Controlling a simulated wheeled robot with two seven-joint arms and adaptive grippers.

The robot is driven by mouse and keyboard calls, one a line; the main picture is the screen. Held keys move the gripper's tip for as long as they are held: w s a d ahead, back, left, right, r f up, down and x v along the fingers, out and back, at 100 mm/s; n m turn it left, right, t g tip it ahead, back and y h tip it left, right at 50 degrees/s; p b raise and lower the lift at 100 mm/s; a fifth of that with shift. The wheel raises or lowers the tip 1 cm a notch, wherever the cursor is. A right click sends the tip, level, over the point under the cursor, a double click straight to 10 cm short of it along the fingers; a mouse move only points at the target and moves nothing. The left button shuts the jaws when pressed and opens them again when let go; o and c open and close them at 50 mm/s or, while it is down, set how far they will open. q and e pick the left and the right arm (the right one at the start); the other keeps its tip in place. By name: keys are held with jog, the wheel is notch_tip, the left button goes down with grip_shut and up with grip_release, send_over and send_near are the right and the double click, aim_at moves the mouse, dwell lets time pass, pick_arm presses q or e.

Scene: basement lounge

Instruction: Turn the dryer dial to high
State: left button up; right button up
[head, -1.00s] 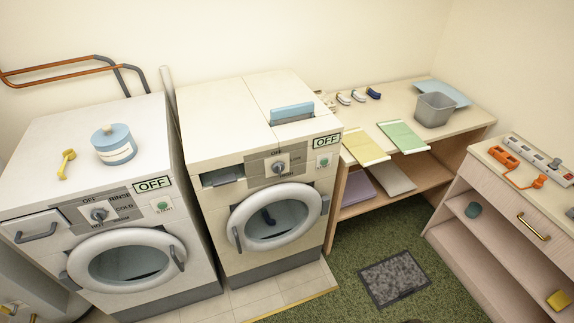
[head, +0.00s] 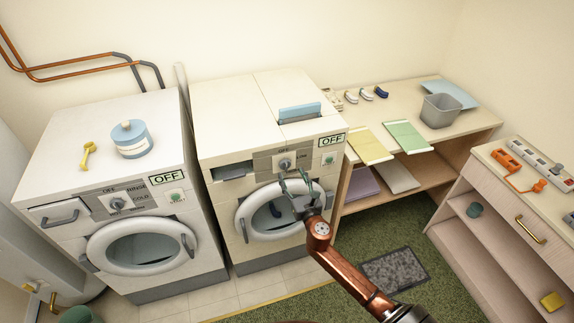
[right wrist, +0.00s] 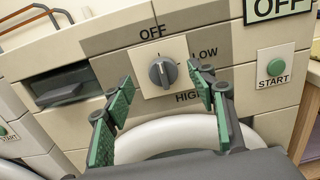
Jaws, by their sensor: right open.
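The dryer (head: 222,118) is the right of the two machines in the head view. Its dial (head: 285,163) is a grey knob on a light plate; in the right wrist view the dial (right wrist: 163,72) sits among the labels OFF, LOW and HIGH. The dryer's display (head: 331,140) reads OFF. My right gripper (head: 294,178) is open, just in front of the dryer and slightly below the dial. In the right wrist view its green-padded fingers appear on either side of the dial, with nothing between them; contact is not evident. My left gripper is out of view.
A washer (head: 60,150) with its own dial stands left of the dryer. The dryer's round door (head: 245,228) is below my right gripper, and a green START button (head: 328,160) is right of the dial. A table (head: 465,122) and a drawer unit (head: 480,165) stand at right.

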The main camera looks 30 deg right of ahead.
aim_at(287, 165)
jog(key=x, duration=0.5)
jog(key=shift+w+f+b, duration=0.15)
jog(key=shift+w+b, duration=0.05)
jog(key=shift+b, duration=0.1)
jog(key=shift+x, duration=0.8)
jog(key=shift+c, duration=0.3)
jog(key=c, duration=1.1)
